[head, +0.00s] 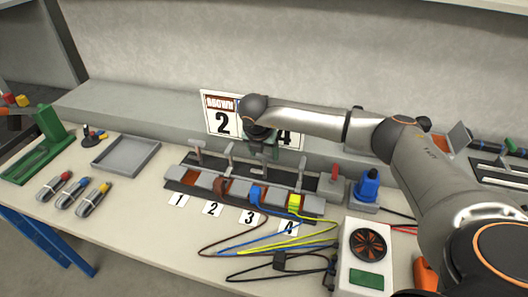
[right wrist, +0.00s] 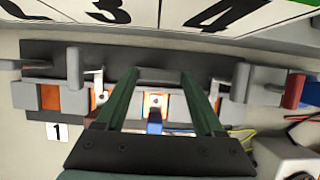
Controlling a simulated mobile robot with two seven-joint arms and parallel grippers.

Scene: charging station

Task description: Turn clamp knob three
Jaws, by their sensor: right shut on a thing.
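The clamp block (head: 181,186) is a dark rail with grey clamps, and number cards 1, 2, 3 (head: 249,218) and 4 lie in front. A blue wire end (head: 256,194) sits in the third slot; it also shows in the right wrist view (right wrist: 155,122). My right gripper (head: 268,150) is above the third clamp. In the right wrist view its green fingers (right wrist: 165,76) are shut on the grey bar of clamp knob three (right wrist: 158,77). The head view mostly hides this knob behind the gripper. My left gripper is not clearly in view.
A numbered sign (head: 222,122) stands behind the clamps. Brown, blue and yellow wires (head: 280,243) spread in front. An empty grey tray (head: 125,156) is at the left.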

